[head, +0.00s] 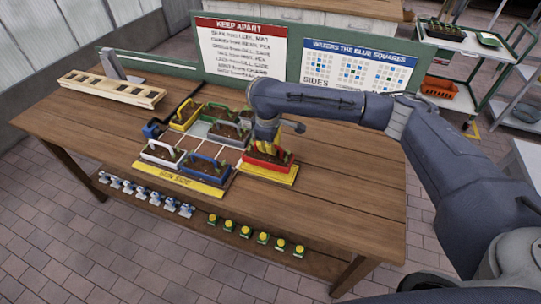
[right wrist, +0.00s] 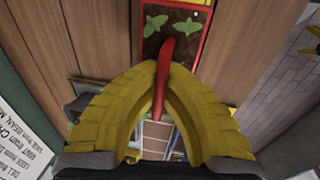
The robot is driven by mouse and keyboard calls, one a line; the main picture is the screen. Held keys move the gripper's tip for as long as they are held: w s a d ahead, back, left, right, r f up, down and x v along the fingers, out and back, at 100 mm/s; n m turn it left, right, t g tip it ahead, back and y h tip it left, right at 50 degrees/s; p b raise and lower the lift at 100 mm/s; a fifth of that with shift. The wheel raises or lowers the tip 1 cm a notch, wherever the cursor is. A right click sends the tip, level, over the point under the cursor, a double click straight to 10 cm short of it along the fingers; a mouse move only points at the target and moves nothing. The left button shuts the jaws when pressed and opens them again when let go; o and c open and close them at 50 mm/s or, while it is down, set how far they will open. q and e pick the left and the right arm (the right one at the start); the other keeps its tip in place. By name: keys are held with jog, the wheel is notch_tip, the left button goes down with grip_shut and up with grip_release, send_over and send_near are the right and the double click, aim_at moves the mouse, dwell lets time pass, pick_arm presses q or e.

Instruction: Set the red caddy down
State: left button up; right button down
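The red caddy (head: 266,158) holds dark soil with small green seedlings. It is at the right of the group of caddies, above a yellow-edged base (head: 268,176); I cannot tell whether it touches that base. My right gripper (head: 268,128) comes down over it from above. In the right wrist view, the yellow fingers (right wrist: 162,78) are closed around the caddy's red handle (right wrist: 166,50), with the red rim and two seedlings beyond. My left gripper is not in view.
Beside it, yellow (head: 187,114), white (head: 162,153) and blue (head: 206,168) caddies stand on a gridded tray with a yellow "SUN SIDE" strip (head: 178,179). A slotted wooden rack (head: 112,90) lies at left. The tabletop (head: 345,180) at right is clear. Signs stand behind.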

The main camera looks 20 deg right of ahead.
aim_at(270, 155)
jog(key=shift+f, duration=1.8)
jog(key=shift+f, duration=0.1)
jog(key=c, duration=2.1)
grip_release()
jog(key=o, duration=0.5)
notch_tip(270, 155, up, 12)
jog(key=s+a, duration=0.1)
jog(key=shift+s, duration=0.25)
